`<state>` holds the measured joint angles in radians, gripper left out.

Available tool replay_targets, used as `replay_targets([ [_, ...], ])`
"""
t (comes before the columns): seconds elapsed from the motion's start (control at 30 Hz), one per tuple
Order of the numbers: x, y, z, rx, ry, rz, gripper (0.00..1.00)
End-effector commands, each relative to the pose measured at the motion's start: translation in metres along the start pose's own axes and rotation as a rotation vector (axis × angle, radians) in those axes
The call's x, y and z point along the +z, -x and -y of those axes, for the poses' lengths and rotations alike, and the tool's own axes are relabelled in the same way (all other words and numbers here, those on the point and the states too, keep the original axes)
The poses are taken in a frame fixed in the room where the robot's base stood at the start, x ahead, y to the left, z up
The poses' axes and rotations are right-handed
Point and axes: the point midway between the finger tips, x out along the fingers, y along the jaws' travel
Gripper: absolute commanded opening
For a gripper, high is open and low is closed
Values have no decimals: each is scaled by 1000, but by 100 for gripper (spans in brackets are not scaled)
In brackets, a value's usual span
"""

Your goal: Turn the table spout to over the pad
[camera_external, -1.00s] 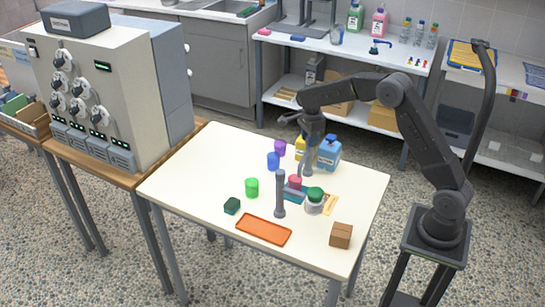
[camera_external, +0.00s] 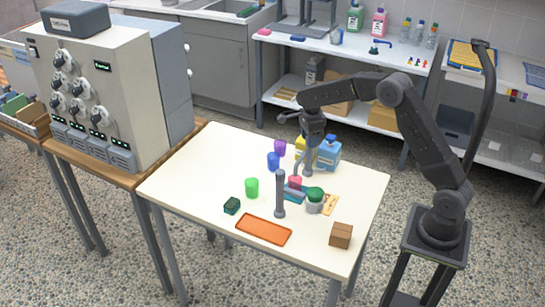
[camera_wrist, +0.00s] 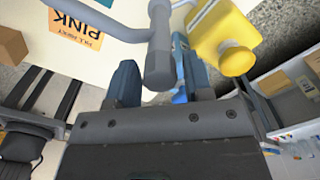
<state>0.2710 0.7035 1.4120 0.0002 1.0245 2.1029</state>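The grey table spout has an upright post (camera_external: 280,195) on the white table. In the wrist view a grey pipe with a rounded end (camera_wrist: 158,65), which looks like part of the spout, lies between my fingertips. My gripper (camera_external: 309,150) is above the back right of the table, near the blue bottle. In the wrist view my gripper's fingers (camera_wrist: 158,80) stand apart, with narrow gaps beside the pipe; firm contact is not visible.
A green-lidded jar (camera_external: 315,205) and a card (camera_external: 330,204) are right of the post. Blue (camera_external: 328,155) and yellow (camera_external: 300,150) bottles stand behind. An orange tray (camera_external: 264,229) and a brown box (camera_external: 341,235) are at the front. Coloured cups stand left.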

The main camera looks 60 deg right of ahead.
Motion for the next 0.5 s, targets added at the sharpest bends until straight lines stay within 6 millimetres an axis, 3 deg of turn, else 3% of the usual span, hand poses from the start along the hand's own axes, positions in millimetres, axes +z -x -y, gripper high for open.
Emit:
replay_targets([
  [0.13, 0, 0, 0, 1, 1, -1, 59],
  [0.37, 0, 0, 0, 1, 2, -1, 59],
  [0.5, 0, 11, 0, 0, 3, 0, 59],
])
